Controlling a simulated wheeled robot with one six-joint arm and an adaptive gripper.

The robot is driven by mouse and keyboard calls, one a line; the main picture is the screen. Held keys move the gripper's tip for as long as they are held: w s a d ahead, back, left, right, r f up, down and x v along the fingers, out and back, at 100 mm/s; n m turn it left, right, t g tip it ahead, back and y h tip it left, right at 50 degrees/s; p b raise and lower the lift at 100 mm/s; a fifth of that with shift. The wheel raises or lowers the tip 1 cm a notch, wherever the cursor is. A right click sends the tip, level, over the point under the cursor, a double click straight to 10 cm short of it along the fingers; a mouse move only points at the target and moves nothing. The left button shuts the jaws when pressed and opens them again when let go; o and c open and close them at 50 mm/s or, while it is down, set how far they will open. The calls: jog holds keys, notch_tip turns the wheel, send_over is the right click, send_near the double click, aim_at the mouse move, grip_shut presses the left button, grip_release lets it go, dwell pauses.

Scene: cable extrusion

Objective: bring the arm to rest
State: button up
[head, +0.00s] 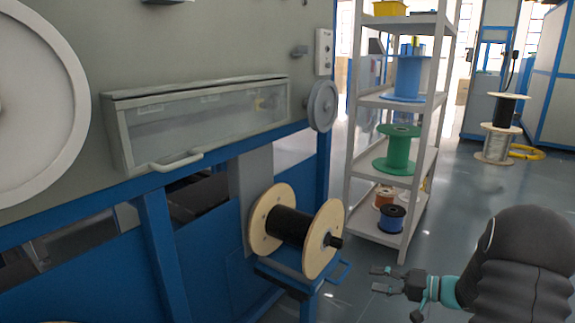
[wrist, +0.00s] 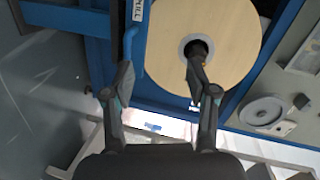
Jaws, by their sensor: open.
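My gripper (head: 380,279) is open and empty in the head view, at the lower right, pointing left. Its two fingers stand apart in the wrist view (wrist: 153,95). The rest of my arm shows at the right edge of the head view. A wooden-flanged spool of black cable (head: 288,226) sits on a blue holder on the machine, to the left of my gripper and apart from it in the head view. In the wrist view the spool's round flange (wrist: 225,45) lies beyond the fingers, with the dark shaft end at its middle.
A blue handle (head: 341,271) sticks out beside the spool, near my gripper. A grey shelf rack (head: 417,180) holds a green spool (head: 397,150) and a blue spool (head: 407,75). The machine (head: 222,40) fills the left. Open floor (head: 465,185) lies right of the rack.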

jog(key=s+a+r+m+g+h+p, duration=0.1)
jog(key=s+a+r+g+h+p, duration=0.2)
jog(key=s, duration=0.6)
jog(key=s+a+m+g+h, duration=0.1)
jog(key=s+a+g+h, duration=0.1)
jog(key=s+g+h, duration=0.5)
jog(key=s+a+r+n+t+h+p, duration=0.1)
jog(key=s+a+r+n+t+p, duration=0.1)
jog(key=s+r, duration=0.5)
jog(key=s+a+r+n+t+h+p, duration=0.2)
jog(key=s+r, duration=0.5)
jog(key=r, duration=0.7)
jog(key=a+n+t+p, duration=0.1)
jog(key=n+t+p, duration=0.1)
jog(key=t+p, duration=0.1)
jog(key=shift+s+a+r+h+p, duration=0.15)
jog(key=shift+s+r+h+p, duration=0.15)
jog(key=shift+s+r+p, duration=0.1)
